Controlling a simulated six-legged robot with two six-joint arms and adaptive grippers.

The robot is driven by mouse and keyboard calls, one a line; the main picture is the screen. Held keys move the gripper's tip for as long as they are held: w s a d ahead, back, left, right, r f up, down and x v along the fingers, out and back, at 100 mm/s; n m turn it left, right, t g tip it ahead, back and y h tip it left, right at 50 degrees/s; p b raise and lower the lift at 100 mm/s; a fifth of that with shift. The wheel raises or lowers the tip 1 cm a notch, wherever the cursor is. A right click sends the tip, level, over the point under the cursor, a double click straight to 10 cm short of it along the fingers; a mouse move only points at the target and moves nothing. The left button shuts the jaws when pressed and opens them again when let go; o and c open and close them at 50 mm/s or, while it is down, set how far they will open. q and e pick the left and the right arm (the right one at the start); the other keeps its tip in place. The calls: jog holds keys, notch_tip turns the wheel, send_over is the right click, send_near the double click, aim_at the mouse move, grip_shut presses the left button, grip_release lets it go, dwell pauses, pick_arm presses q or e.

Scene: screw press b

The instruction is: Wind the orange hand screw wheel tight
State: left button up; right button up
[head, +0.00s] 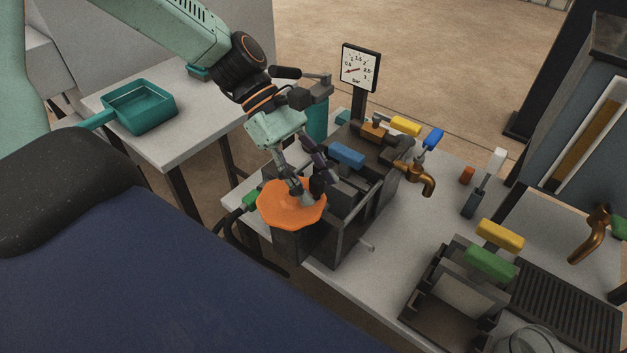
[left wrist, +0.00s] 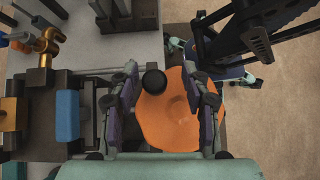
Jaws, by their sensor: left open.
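The orange hand screw wheel (head: 283,209) sits on top of a dark press block (head: 345,215) at the near left of the grey bench. My left gripper (head: 306,196) points down at the wheel from above, at its right side. In the left wrist view the wheel (left wrist: 172,112) lies below and between the spread fingers of my left gripper (left wrist: 168,85), which is open. A round black knob (left wrist: 154,80) shows between the fingers at the wheel's edge. Whether a finger touches the wheel, I cannot tell. My right gripper is not in view.
A pressure gauge (head: 360,68) stands behind the press. A teal tray (head: 139,106) lies on the left table. Bare bench (head: 400,245) shows right of the press.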

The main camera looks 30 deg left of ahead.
pick_arm(q)
jog(key=shift+w+d, duration=0.3)
jog(key=shift+w, duration=0.15)
jog(key=shift+c, duration=1.3)
jog(key=shift+s+a, duration=0.2)
jog(key=shift+s, duration=0.1)
jog(key=c, duration=0.4)
jog(key=shift+d, duration=0.1)
grip_shut()
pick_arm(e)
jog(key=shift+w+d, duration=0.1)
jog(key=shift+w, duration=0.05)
pick_arm(q)
jog(key=shift+m+g, duration=0.3)
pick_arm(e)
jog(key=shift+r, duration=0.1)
